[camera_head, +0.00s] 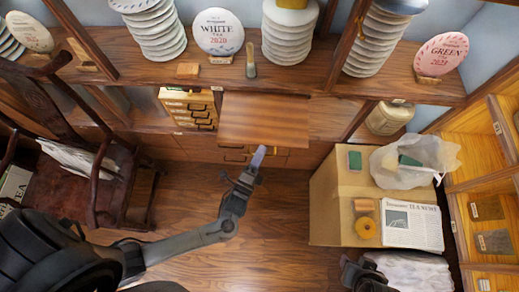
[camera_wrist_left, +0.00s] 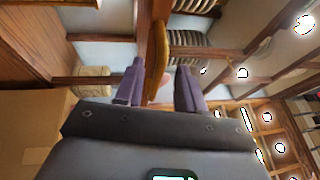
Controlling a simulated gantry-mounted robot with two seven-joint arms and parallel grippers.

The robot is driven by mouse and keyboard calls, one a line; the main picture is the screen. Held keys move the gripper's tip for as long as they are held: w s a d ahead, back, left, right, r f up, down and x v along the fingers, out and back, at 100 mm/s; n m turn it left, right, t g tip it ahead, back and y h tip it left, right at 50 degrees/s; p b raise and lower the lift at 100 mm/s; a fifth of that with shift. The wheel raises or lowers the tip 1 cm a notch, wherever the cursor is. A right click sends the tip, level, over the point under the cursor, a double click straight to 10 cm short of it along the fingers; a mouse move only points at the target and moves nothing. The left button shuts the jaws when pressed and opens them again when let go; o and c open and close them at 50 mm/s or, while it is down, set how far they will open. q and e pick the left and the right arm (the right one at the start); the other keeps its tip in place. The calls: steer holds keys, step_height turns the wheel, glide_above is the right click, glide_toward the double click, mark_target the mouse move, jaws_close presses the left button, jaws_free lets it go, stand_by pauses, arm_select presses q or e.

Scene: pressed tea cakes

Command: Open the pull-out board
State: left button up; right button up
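The pull-out board (camera_head: 264,118) is a flat brown wooden panel. In the head view it juts forward from the cabinet below the display shelf, above low drawers.
A cardboard box (camera_head: 335,205) with a newspaper (camera_head: 411,226) and a plastic bag (camera_head: 420,158) stands at right. A dark wooden chair (camera_head: 75,190) is at left. Tea cakes stand on the shelf (camera_head: 125,62). The wooden floor (camera_head: 285,235) between chair and box is clear.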

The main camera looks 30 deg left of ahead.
arm_select(q)
steer(key=shift+f, duration=0.15)
stand_by(0.4)
steer(key=s+f, duration=0.1)
steer(key=s, duration=0.9)
steer(key=shift+s+d+f+b, duration=0.35)
steer(key=shift+f+b, duration=0.05)
steer(key=shift+w, duration=0.1)
